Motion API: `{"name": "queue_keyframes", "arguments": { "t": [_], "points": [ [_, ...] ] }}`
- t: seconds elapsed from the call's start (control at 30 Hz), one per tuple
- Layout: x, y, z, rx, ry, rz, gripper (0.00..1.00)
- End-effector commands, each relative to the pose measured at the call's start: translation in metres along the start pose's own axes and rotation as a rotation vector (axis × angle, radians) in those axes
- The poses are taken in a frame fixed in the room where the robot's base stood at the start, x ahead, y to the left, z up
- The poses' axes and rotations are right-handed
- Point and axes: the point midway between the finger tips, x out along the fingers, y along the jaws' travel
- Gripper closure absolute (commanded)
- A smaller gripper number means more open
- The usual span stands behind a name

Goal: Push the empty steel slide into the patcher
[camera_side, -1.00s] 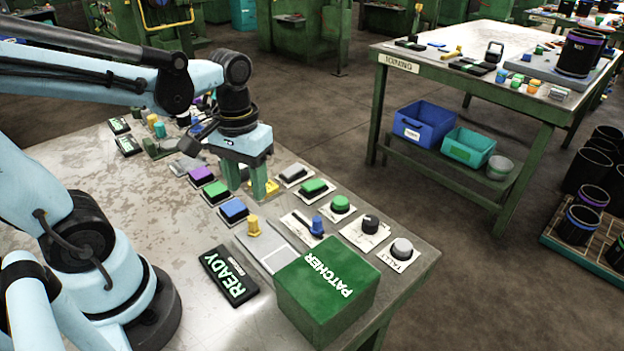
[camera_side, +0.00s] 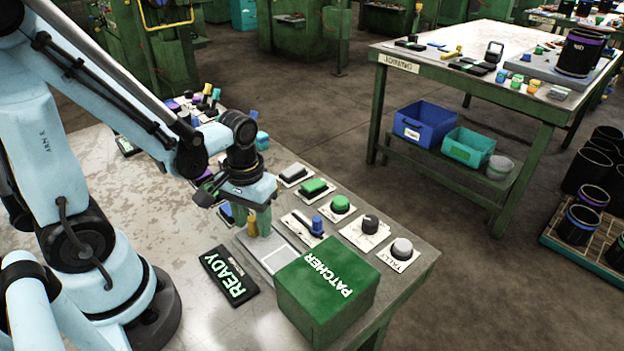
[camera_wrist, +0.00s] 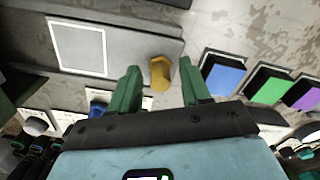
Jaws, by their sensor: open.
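The steel slide (camera_side: 281,258) is a flat grey plate with an empty white-outlined square, lying on the bench against the green PATCHER box (camera_side: 325,290). The wrist view shows the slide's bare square (camera_wrist: 80,48) at upper left. A yellow knob (camera_wrist: 160,72) stands at the slide's end away from the box. My gripper (camera_side: 258,232) is open, pointing down over that end. In the wrist view its green fingers (camera_wrist: 159,78) lie on either side of the knob with gaps. In the side view the fingers partly hide the knob.
A black READY sign (camera_side: 229,276) lies left of the slide. A blue lever on a plate (camera_side: 317,225), green buttons (camera_side: 313,187), a black dial (camera_side: 370,224) and a TALLY knob (camera_side: 401,249) line the right edge. Blue, green and purple buttons (camera_wrist: 222,76) sit beyond the knob.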

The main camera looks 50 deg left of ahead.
Motion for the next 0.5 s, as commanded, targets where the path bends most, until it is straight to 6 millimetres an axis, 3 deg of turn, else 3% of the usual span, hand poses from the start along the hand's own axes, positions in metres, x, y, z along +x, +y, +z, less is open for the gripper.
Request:
{"name": "queue_keyframes", "arguments": {
  "t": [0.37, 0.5],
  "points": [
    [0.0034, -0.0001, 0.0002, 0.000, 0.000, 0.000, 0.53],
    [0.0033, -0.0001, 0.0002, 0.000, 0.000, 0.000, 0.71]
  ]
}}
